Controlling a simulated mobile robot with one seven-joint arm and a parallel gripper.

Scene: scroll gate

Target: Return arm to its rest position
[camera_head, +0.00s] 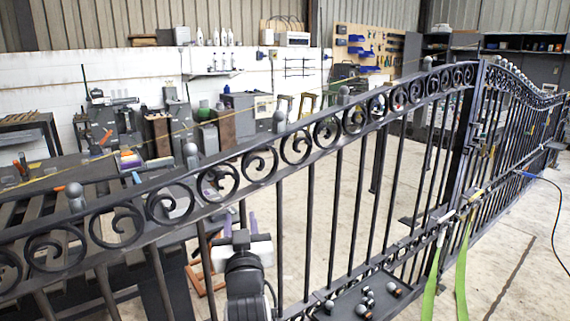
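A dark, jointed part that looks like my arm stands upright at the bottom centre of the head view, close to the gate bars. A pale block shows behind its upper end, and a thin dark cable hangs beside it. I cannot make out any gripper fingers, so whether my gripper is open, shut or holding something does not show. The black scroll gate (340,135) runs across the view from lower left to upper right, with rings and scrolls along its top rail and grey ball tops.
A dark tray (345,309) with several small ball-topped pieces sits low at the gate, right of the arm. Green straps (461,285) hang farther right. Cluttered benches stand behind the gate. Open concrete floor (505,250) lies at right.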

